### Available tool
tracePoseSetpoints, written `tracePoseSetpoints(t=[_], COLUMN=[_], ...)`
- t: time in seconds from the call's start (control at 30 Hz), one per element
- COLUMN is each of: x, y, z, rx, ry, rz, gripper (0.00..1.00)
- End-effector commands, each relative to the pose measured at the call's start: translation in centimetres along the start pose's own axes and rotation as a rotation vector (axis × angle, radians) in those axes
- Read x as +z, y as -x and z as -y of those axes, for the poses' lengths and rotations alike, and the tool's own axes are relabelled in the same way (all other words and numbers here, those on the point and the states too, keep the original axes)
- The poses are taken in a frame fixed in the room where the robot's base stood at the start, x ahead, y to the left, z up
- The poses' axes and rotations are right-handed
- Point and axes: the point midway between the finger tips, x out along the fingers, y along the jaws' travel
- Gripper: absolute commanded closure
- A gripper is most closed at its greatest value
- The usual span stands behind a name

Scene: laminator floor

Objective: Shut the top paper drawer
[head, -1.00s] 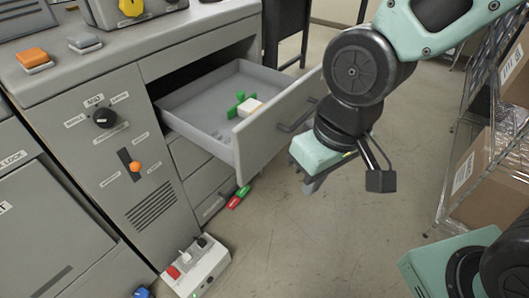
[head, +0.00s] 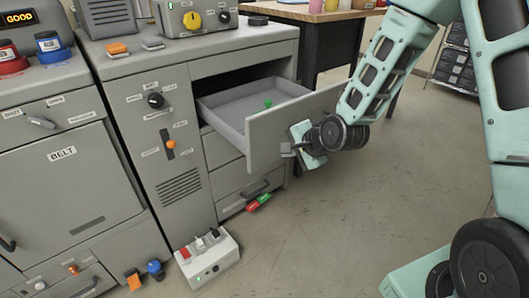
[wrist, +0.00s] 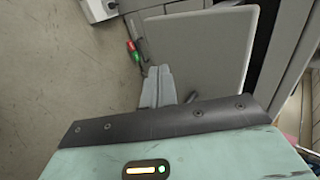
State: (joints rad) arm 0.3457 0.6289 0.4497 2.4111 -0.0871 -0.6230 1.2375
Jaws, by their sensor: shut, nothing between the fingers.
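The top paper drawer stands pulled out of the grey cabinet, with its grey front panel (head: 265,137) facing right and its tray open above. Its front also fills much of the wrist view (wrist: 205,50). My gripper (head: 289,149) is shut and empty, at the outer face of the drawer front. In the wrist view my shut fingers (wrist: 158,86) lie over the panel's lower left edge. I cannot tell whether they touch it. The drawer handle is mostly hidden behind my gripper.
Closed lower drawers (head: 243,188) are below. A red and green item (head: 258,202) lies on the floor beside them. A white switch box (head: 208,258) stands on the floor in front of the cabinet. A wooden-topped table (head: 325,35) is behind. Open floor lies to the right.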

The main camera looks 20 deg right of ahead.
Motion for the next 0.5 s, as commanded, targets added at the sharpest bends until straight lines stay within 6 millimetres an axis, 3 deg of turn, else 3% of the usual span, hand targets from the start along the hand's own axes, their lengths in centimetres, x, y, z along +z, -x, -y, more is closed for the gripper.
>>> tracePoseSetpoints(t=[0.3,0.5], x=[0.1,0.1], y=[-6.7,-8.8], z=[-0.1,1.9], rx=[0.003,0.0], ry=[0.002,0.003], rz=[0.002,0.0], gripper=[1.0,1.0])
